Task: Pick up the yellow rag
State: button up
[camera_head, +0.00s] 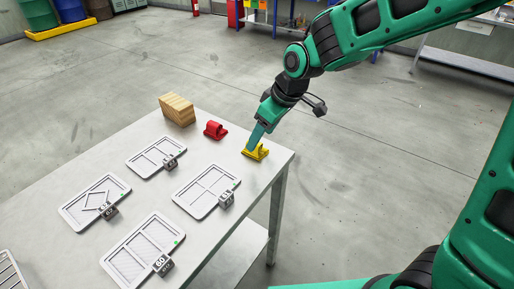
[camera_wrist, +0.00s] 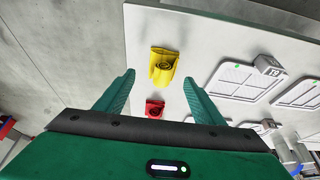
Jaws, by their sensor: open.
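The yellow rag (camera_head: 262,154) lies crumpled on the grey table near its right corner. It also shows in the wrist view (camera_wrist: 163,65), just ahead of and between my fingertips. My gripper (camera_head: 250,146) points down at the rag in the head view. In the wrist view my gripper (camera_wrist: 159,77) has its two green fingers spread apart with nothing held between them. The fingers partly overlap the rag in the head view, so I cannot tell whether they touch it.
A red folded cloth-like item (camera_head: 215,131) lies left of the rag, and it shows between my fingers in the wrist view (camera_wrist: 154,112). A wooden block (camera_head: 177,109) stands at the back edge. Several white trays (camera_head: 206,191) with numbered blocks cover the table's left and front.

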jog(key=shift+a+x, duration=0.2)
jog(key=shift+x, duration=1.1)
jog(key=shift+a+x, duration=0.15)
jog(key=shift+x, duration=1.15)
jog(key=shift+r, duration=0.2)
jog(key=c, duration=1.1)
